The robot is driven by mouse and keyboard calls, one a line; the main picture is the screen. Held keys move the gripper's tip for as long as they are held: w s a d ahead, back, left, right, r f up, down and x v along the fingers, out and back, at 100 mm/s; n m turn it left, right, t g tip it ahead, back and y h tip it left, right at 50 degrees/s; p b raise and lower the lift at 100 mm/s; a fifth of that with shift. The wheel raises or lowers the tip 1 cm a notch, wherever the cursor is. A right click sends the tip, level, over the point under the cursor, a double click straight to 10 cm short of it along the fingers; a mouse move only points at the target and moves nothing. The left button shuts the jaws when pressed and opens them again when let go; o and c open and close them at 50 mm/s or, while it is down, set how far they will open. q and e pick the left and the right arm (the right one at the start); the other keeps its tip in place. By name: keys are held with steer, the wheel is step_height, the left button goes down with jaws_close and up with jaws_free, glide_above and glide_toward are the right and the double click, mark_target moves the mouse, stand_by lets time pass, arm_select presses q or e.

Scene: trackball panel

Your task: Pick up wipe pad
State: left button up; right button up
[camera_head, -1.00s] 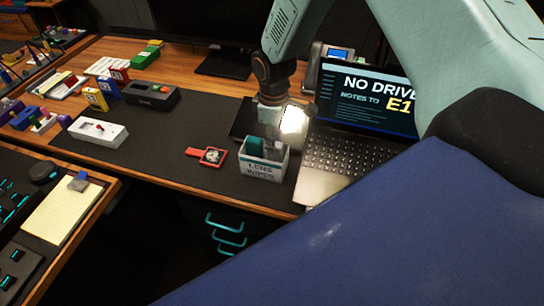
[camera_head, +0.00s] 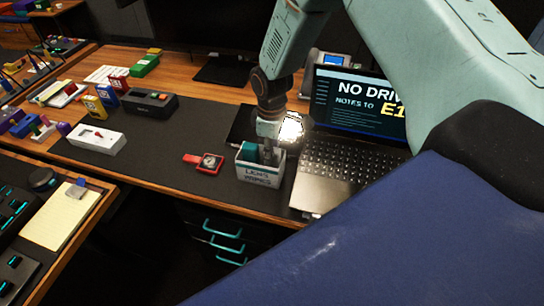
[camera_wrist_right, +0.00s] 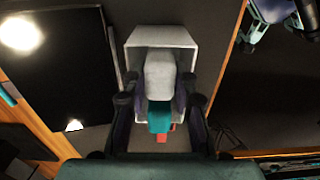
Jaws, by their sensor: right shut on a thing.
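A small white box (camera_head: 259,177) lettered "LENS WIPES" stands on the dark desk mat, left of the laptop. It holds a teal piece (camera_head: 251,152) and a pale grey pad. My right gripper (camera_head: 268,150) points down into the box, its fingertips partly hidden by the box's walls. In the right wrist view the fingers (camera_wrist_right: 162,92) close on the grey pad (camera_wrist_right: 160,72) from both sides, inside the white box (camera_wrist_right: 162,37). The teal piece (camera_wrist_right: 160,117) is beside the pad. My left gripper is not in view.
The open laptop (camera_head: 350,160) is close on the right of the box. A red-framed gadget (camera_head: 206,163) lies to the left, with a white switch box (camera_head: 96,139) farther left. The mat between them is clear. The desk's front edge is just below the box.

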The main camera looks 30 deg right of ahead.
steer(key=shift+w+a+r, duration=0.15)
steer(key=shift+w+r, duration=0.05)
steer(key=shift+r, duration=0.35)
step_height(320, 180, up, 16)
steer(key=p, duration=0.1)
steer(key=s+a+f+m+b, duration=0.7)
steer(key=a+f+m+b, duration=0.1)
steer(key=a, duration=0.5)
steer(key=shift+s+f+b, duration=0.4)
steer(key=shift+f+b, duration=0.35)
steer(key=shift+f, duration=0.2)
steer(key=shift+d, duration=0.15)
steer(key=shift+s+d, duration=0.1)
steer(key=shift+d, duration=0.05)
